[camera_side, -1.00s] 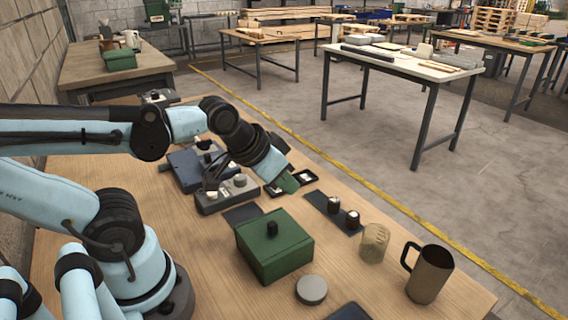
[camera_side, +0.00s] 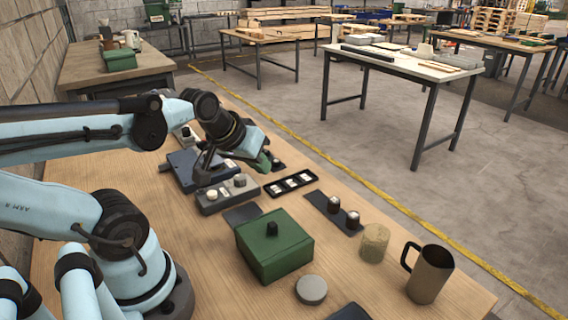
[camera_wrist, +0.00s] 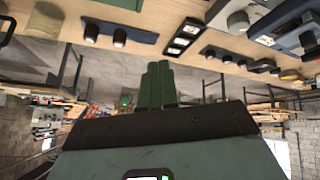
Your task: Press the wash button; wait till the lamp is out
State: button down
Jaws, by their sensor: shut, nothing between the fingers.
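My gripper (camera_side: 265,160) has green fingers, shut and empty, above the back part of the bench. In the wrist view the shut fingers (camera_wrist: 157,85) point away from the camera with nothing between them. A grey box (camera_side: 228,196) with a pale round button (camera_side: 212,194) and a grey one (camera_side: 240,180) stands in front of the gripper, apart from it. A black panel (camera_side: 273,191) with several white-topped squares lies to its right. A dark strip (camera_side: 320,200) bears two dark round knobs. I cannot tell which is the wash button, and no lit lamp is discernible.
A blue box (camera_side: 183,170) stands behind the grey box, partly hidden by my arm. A green lidded box (camera_side: 275,250), a grey disc (camera_side: 311,290), a tan cup (camera_side: 374,243) and a metal mug (camera_side: 430,273) stand toward the front. Bare wood lies between them.

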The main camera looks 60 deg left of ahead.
jog(key=s+a+n+y, duration=0.1)
jog(key=s+a+n, duration=0.3)
jog(key=a+n, duration=0.1)
jog(key=s+a+n+g+y, duration=0.1)
jog(key=s+a+n+y, duration=0.1)
jog(key=a+n, duration=0.4)
jog(key=shift+s+a+r, duration=0.3)
jog(key=shift+s+a, duration=0.4)
jog(key=shift+s, duration=0.15)
jog(key=shift+f, duration=0.15)
send_near(210, 193)
jog(key=shift+w+a+f, duration=0.55)
jog(key=shift+w+a, duration=0.1)
jog(key=shift+w, duration=0.15)
jog(key=shift+w+a+f, duration=0.55)
jog(key=shift+w+a, duration=0.05)
jog(key=shift+w, duration=0.2)
jog(key=shift+w+a+f, duration=0.5)
jog(key=shift+w+a, duration=0.15)
jog(key=shift+w, duration=0.2)
jog(key=shift+f, duration=0.45)
jog(key=shift+f, duration=0.45)
dwell(0.3)
jog(key=shift+r, duration=0.9)
